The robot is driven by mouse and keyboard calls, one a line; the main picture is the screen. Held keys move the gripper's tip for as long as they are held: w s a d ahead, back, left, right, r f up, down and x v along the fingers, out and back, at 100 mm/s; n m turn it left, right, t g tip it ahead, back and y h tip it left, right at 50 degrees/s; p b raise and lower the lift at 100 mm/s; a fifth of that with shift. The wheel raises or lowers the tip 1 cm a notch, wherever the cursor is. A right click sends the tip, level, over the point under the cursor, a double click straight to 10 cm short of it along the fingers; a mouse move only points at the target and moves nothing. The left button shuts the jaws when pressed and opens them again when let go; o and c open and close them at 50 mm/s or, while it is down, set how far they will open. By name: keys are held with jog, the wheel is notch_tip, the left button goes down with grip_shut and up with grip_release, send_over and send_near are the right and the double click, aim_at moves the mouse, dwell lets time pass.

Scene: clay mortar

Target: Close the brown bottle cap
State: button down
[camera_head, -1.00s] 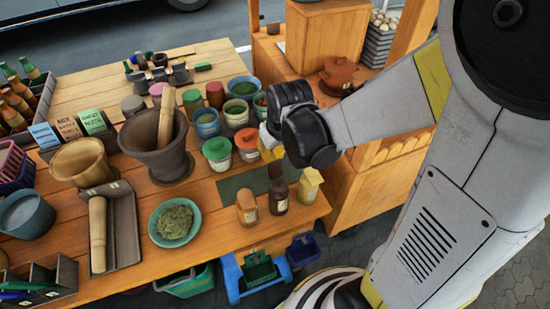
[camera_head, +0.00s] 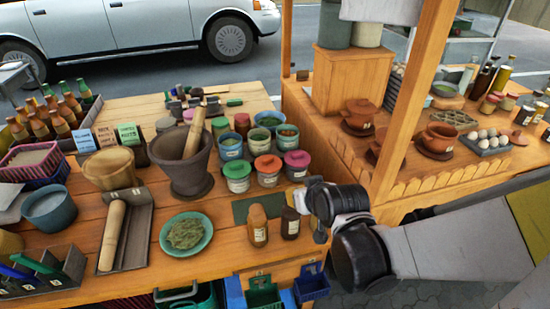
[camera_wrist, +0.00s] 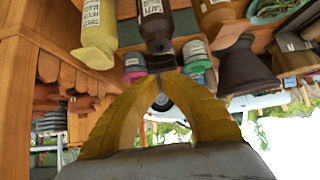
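A dark brown bottle (camera_head: 290,224) with a white label stands upright near the table's front right edge. It also shows in the wrist view (camera_wrist: 154,22), where the picture is upside down. Its dark top end (camera_wrist: 160,47) points toward my gripper; I cannot tell whether this is a cap or the bare neck. My gripper's yellow fingers (camera_wrist: 161,76) curve together, tips close to meeting, just beyond the bottle's top. I make out nothing between them. In the head view, my black wrist hides the fingers, to the bottle's right.
An amber bottle (camera_head: 258,226) and a yellow bottle (camera_wrist: 97,38) flank the brown one closely. Lidded jars (camera_head: 237,176) and a stone mortar (camera_head: 183,172) stand behind. A bowl of green herbs (camera_head: 187,234) is at left. A wooden post (camera_head: 405,100) rises on the right.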

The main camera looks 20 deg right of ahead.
jog(key=shift+s+f+b, duration=0.7)
jog(key=shift+f, duration=0.15)
jog(key=shift+s+f+b, duration=0.65)
jog(key=shift+f+b, duration=0.05)
jog(key=shift+f, duration=0.15)
jog(key=shift+s+f+b, duration=0.2)
jog(key=shift+f+b, duration=0.1)
jog(key=shift+f, duration=0.1)
jog(key=shift+r, duration=0.15)
dwell(0.3)
jog(key=shift+r+p, duration=0.75)
jog(key=shift+p, duration=0.05)
